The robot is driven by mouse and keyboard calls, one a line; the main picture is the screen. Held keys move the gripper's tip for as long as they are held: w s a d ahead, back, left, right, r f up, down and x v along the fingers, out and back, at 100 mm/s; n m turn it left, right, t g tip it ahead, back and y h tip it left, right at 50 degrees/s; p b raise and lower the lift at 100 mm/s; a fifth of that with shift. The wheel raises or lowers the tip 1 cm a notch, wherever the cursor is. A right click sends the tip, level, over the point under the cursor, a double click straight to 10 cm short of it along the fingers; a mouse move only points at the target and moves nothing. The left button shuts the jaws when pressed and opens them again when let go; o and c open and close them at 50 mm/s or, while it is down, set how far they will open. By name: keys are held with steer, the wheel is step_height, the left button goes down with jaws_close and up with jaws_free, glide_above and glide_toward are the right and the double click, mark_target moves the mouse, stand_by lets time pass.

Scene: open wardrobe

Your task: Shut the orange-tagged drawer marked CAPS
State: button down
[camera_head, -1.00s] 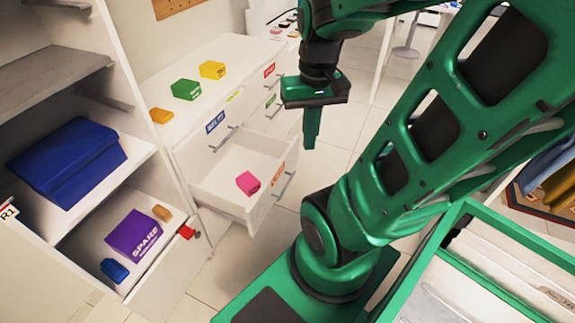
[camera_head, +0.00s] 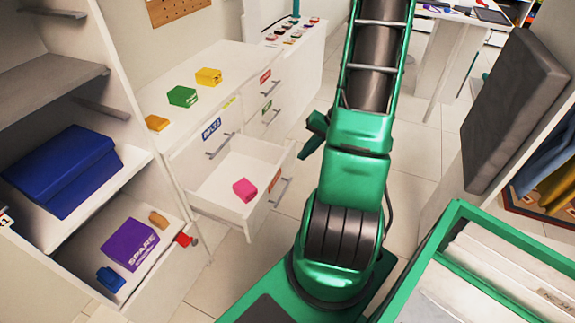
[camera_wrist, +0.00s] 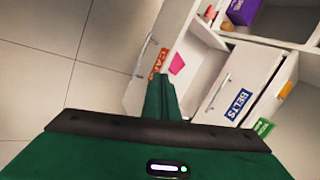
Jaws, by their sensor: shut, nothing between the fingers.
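The CAPS drawer (camera_head: 222,203) is pulled out of the white dresser in the head view. Its front bears an orange tag (camera_head: 274,181) and a bar handle (camera_head: 282,192). A pink box (camera_head: 245,189) lies inside. In the wrist view the orange tag (camera_wrist: 160,62) shows sideways, with the pink box (camera_wrist: 177,64) next to it. My gripper (camera_head: 312,133) is partly hidden behind my arm, to the right of the drawer's front. In the wrist view my gripper's fingers (camera_wrist: 158,97) are together and empty, overlapping the drawer's front in the picture; contact cannot be told.
A closed drawer with a blue BELTS tag (camera_head: 211,128) sits above. Green (camera_head: 182,96), yellow (camera_head: 208,76) and orange (camera_head: 156,123) boxes stand on the dresser top. An open shelf unit (camera_head: 135,165) is at left. A grey panel (camera_head: 512,110) stands at right.

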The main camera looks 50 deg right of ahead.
steer(key=d+f+m+t, duration=0.4)
steer(key=d+f, duration=0.3)
steer(key=f, duration=0.1)
glide_toward(281, 166)
step_height(281, 166, down, 5)
steer(key=w+a, duration=0.1)
steer(key=w, duration=0.1)
steer(key=shift+w+a+r+h, duration=0.1)
steer(key=shift+w+a+h, duration=0.1)
steer(key=shift+w, duration=0.2)
steer(key=shift+w+a+r+h, duration=0.1)
steer(key=shift+w+a+r, duration=0.1)
steer(key=shift+w, duration=0.25)
steer(key=shift+w, duration=0.15)
steer(key=w+a, duration=0.4)
steer(key=w, duration=0.8)
steer(key=w+a, duration=0.5)
steer(key=w, duration=0.8)
steer(key=shift+a+r, duration=0.1)
steer(key=shift+a, duration=0.1)
